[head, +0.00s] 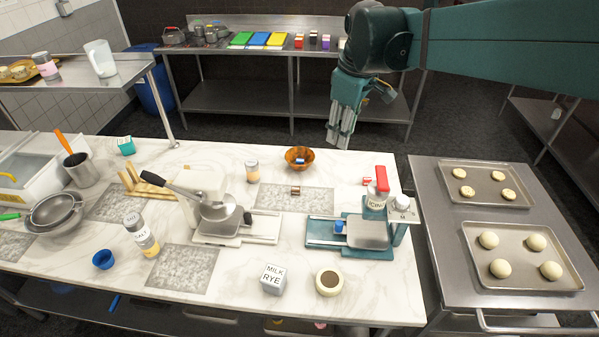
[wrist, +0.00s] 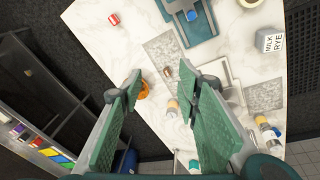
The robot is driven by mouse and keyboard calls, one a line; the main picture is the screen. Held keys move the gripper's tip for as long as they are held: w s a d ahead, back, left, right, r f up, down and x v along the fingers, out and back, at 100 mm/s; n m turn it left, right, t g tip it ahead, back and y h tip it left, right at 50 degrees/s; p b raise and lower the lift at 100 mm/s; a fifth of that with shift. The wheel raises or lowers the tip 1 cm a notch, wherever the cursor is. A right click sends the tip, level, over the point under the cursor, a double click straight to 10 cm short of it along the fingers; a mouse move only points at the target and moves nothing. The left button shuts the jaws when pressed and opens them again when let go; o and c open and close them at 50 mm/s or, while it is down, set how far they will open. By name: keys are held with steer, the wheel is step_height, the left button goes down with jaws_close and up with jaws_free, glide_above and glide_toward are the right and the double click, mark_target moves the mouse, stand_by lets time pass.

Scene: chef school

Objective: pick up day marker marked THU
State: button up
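No THU lettering can be read in either view, so I cannot tell which block is the THU marker. A small red-and-white block (head: 367,181) lies on the marble counter near the back right; it also shows in the wrist view (wrist: 114,19). A small brown block (head: 295,190) lies on the grey speckled mat, also in the wrist view (wrist: 168,72). A blue-and-white piece (head: 300,160) shows in the orange-brown bowl. A teal block (head: 126,146) is at the left. My gripper (head: 340,141) hangs above the counter's back edge, open and empty, fingers spread in the wrist view (wrist: 167,84).
Several colored blocks sit on the back table. Trays of dough (head: 520,257) are at right.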

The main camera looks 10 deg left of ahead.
steer(key=w+a+f+n+g+p, duration=0.1)
steer(key=w+a+f+n, duration=0.2)
steer(key=w+a, duration=0.45)
steer(key=n+g+p, duration=0.1)
steer(key=n, duration=0.2)
glide_above(296, 188)
steer(key=shift+h, duration=0.3)
step_height(296, 188, down, 23)
steer(key=shift+f, duration=0.1)
steer(key=shift+s+f, duration=0.1)
steer(key=shift+f, duration=0.4)
steer(key=shift+f, duration=1.3)
steer(key=shift+f+p, duration=0.3)
steer(key=shift+f, duration=2.3)
